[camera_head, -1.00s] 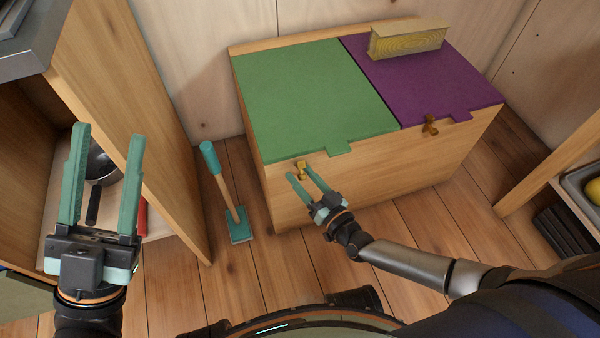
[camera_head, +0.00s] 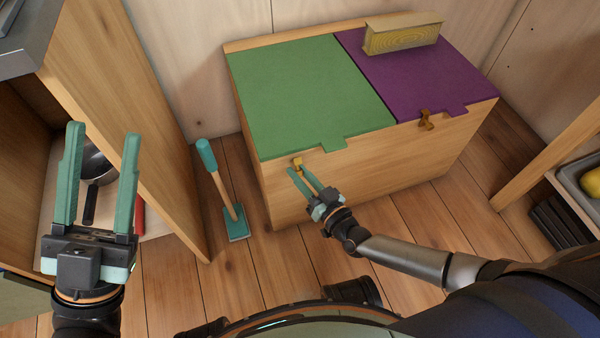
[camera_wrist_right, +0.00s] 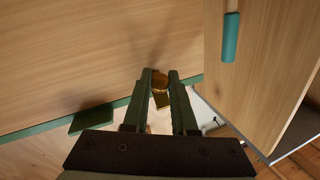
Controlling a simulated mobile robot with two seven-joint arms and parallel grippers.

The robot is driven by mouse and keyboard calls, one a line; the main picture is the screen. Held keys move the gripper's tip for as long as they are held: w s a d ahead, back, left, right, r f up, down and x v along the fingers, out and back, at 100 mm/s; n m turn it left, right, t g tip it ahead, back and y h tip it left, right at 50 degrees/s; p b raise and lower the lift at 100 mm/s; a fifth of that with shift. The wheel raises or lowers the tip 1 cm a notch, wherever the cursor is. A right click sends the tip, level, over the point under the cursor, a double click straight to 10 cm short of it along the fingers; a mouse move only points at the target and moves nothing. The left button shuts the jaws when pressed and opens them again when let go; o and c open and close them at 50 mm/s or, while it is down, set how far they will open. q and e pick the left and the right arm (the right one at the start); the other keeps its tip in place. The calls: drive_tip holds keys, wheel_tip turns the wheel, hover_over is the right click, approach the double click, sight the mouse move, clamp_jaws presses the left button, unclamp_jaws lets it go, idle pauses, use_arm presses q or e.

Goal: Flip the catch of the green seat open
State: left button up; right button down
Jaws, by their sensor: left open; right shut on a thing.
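The green seat (camera_head: 300,95) is the left lid of a wooden bench box, lying flat and closed. Its brass catch (camera_head: 297,163) is on the box's front face just below the lid's front edge. My right gripper (camera_head: 303,177) is at the catch, its fingers shut on it. In the right wrist view the brass catch (camera_wrist_right: 160,88) sits between the two fingertips, its lower part showing between the fingers. My left gripper (camera_head: 101,165) is open and empty, raised at the left in front of a cupboard.
A purple seat (camera_head: 425,75) with its own brass catch (camera_head: 426,120) is beside the green one. A teal-handled brush (camera_head: 222,190) leans left of the box. A shelf with a tray (camera_head: 575,170) stands right.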

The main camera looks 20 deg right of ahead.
drive_tip(key=shift+w+d+f+t, duration=0.15)
drive_tip(key=shift+f+t, duration=0.05)
drive_tip(key=shift+t, duration=0.2)
drive_tip(key=shift+w+f+n+t+y, duration=0.2)
drive_tip(key=shift+n+t+y, duration=0.15)
drive_tip(key=shift+t, duration=0.45)
drive_tip(key=shift+s, duration=0.1)
drive_tip(key=c, duration=0.7)
unclamp_jaws()
drive_tip(key=shift+s+f, duration=0.1)
